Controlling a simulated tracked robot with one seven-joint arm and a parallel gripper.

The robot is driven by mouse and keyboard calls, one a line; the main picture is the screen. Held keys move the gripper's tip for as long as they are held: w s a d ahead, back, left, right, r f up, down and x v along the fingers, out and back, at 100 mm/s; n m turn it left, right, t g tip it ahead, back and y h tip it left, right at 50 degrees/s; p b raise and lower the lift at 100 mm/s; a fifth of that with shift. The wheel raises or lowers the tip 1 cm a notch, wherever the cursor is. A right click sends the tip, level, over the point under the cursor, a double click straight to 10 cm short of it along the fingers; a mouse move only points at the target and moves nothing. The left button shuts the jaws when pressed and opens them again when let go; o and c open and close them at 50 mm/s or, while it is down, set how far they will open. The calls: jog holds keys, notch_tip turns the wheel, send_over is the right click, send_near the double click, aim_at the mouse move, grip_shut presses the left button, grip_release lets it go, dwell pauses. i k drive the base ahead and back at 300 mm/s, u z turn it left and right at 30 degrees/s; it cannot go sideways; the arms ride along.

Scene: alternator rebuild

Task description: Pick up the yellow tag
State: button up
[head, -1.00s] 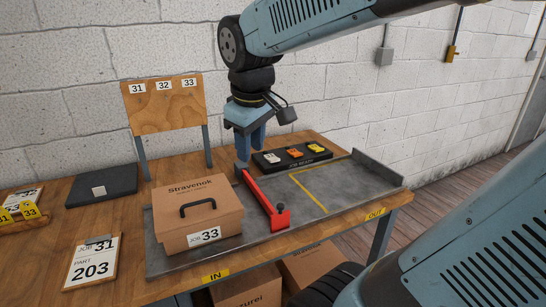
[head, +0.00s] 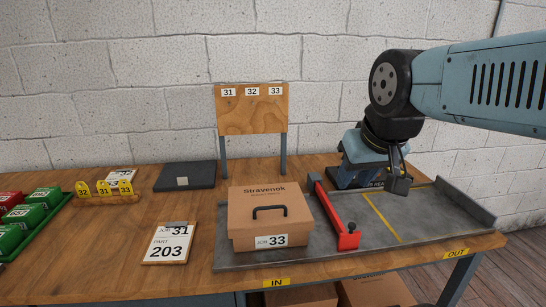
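Three yellow tags numbered 32, 31 and 33 stand in a wooden holder at the left of the bench; the tag 32 (head: 83,190), the tag 31 (head: 104,189) and the tag 33 (head: 125,188) are in a row. My gripper (head: 357,176) is at the right, above the back of the grey metal tray and in front of the black READY stand, far from these tags. My wrist and camera partly cover its fingers, so I cannot tell whether it is open. The pieces on the black stand, one of them yellow earlier, are hidden behind my gripper.
A brown box (head: 269,218) marked JOB 33 and a red bar (head: 333,212) lie on the grey tray (head: 415,228). A clipboard (head: 168,243), a dark pad (head: 186,176), a sign board (head: 252,110) and green boxes (head: 35,215) stand around. Bare wood lies between holder and clipboard.

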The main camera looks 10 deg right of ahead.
aim_at(125, 189)
jog(key=z, duration=1.85)
jog(key=i, duration=0.05)
jog(key=u, duration=3.15)
